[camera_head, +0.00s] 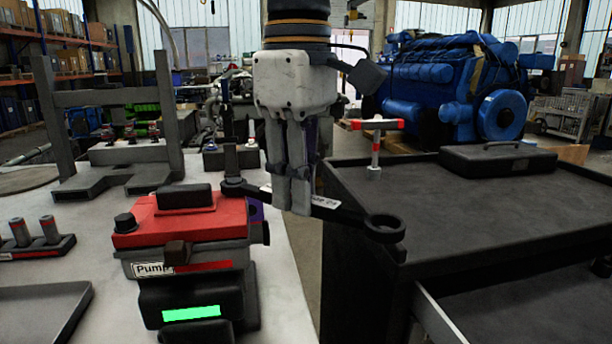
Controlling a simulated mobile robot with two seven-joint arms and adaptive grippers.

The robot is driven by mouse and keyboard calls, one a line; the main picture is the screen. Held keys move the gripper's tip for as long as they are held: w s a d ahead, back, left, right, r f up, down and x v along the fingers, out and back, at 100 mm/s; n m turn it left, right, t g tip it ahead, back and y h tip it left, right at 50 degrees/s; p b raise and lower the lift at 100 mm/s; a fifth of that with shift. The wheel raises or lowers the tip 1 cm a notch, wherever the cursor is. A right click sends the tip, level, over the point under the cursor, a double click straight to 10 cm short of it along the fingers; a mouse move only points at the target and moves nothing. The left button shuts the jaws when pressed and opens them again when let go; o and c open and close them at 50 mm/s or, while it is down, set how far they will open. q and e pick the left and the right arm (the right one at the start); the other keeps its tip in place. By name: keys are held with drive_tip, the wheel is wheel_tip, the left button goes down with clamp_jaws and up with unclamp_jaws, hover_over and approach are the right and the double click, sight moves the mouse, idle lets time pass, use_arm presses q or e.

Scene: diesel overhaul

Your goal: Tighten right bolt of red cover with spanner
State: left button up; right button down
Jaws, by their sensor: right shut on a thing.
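The red cover (158,228) sits on top of a dark pump unit (190,295) with a "Pump" label and a lit green display. Its left bolt (125,223) is a black head at the cover's left corner. My right gripper (293,205) points down, shut on the middle of a black spanner (345,213). The spanner lies about level; its near ring end (385,228) is out to the right and its other end (236,188) is over the cover's right back corner. The right bolt is not clearly visible there, and I cannot tell whether the spanner touches it. My left gripper is not in view.
The pump stands on a pale table (285,290). A dark cart (460,205) stands right of it, bearing a red-and-grey T-handled tool (375,147) and a black case (497,158). A grey stand (112,155) is behind left; a tray (40,312) lies at front left.

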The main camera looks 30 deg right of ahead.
drive_tip(key=shift+s+a+m, duration=0.25)
drive_tip(key=shift+a+m, duration=0.45)
drive_tip(key=shift+m, duration=0.15)
drive_tip(key=shift+s+a+m, duration=0.2)
drive_tip(key=shift+a+m, duration=0.55)
drive_tip(key=shift+m, duration=0.15)
drive_tip(key=shift+s+a+m, duration=0.25)
drive_tip(key=shift+a+m, duration=0.45)
drive_tip(key=shift+m, duration=0.15)
drive_tip(key=a+m, duration=0.2)
drive_tip(key=shift+a+m, duration=0.1)
drive_tip(key=shift+m, duration=0.2)
drive_tip(key=shift+w+d+r+n, duration=0.25)
drive_tip(key=shift+d+n, duration=0.85)
drive_tip(key=shift+n, duration=0.2)
drive_tip(key=shift+w+d+r+n, duration=0.25)
drive_tip(key=shift+d+r+n, duration=0.05)
drive_tip(key=shift+d+n, duration=0.95)
drive_tip(key=shift+w+d+r+n, duration=0.25)
drive_tip(key=shift+d+n, duration=0.75)
drive_tip(key=shift+n, duration=0.35)
drive_tip(key=d+n, duration=0.1)
drive_tip(key=w+n, duration=0.1)
drive_tip(key=shift+w+d+n, duration=0.2)
drive_tip(key=shift+d+n, duration=0.1)
drive_tip(key=shift+d, duration=0.05)
